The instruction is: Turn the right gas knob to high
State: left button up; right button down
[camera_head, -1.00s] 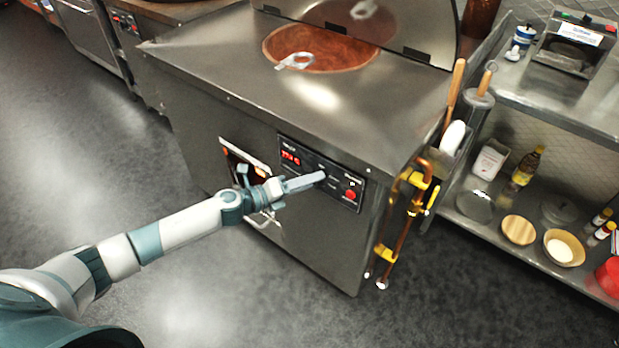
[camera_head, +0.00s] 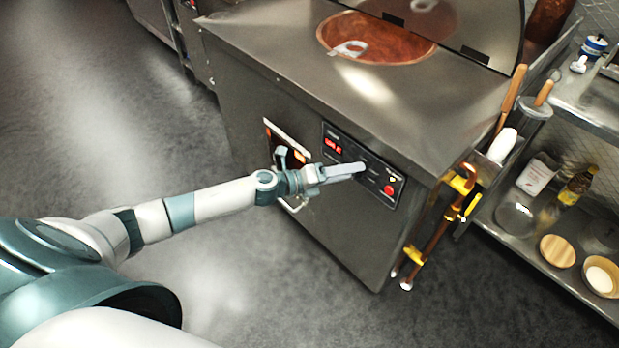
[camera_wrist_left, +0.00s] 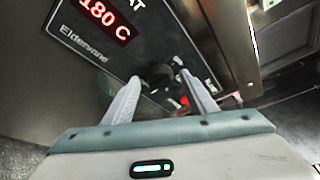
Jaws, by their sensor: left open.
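The black control panel (camera_head: 346,137) is on the steel front of the tandoor, with a red display and a red button (camera_head: 389,190). In the left wrist view the display (camera_wrist_left: 103,16) reads 180 C. A dark knob (camera_wrist_left: 160,75) shows between my left gripper's fingertips, with another dark round shape partly behind it. My left gripper (camera_head: 360,168) is open with its fingers pointing at the panel; it also shows in the left wrist view (camera_wrist_left: 160,84). The fingers hide part of the panel in the head view. I cannot tell whether they touch the knob. My right gripper is out of view.
The tandoor's steel top (camera_head: 280,40) has a round copper-coloured opening. A handle sits just left of the panel, near my gripper. Copper pipes with yellow valves (camera_head: 461,184) run down the right side. A shelf (camera_head: 540,270) with bowls stands further right. The floor at left is clear.

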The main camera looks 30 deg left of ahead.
pick_arm(q)
jog(key=b+v, duration=0.3)
jog(key=v, duration=1.3)
jog(key=shift+s+b, duration=0.2)
jog(key=shift+b, duration=0.15)
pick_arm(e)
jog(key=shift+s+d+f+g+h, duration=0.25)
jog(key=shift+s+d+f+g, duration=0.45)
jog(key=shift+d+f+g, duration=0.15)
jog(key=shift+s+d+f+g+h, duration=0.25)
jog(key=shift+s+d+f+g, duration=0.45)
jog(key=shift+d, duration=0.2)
pick_arm(q)
jog(key=shift+a, duration=0.1)
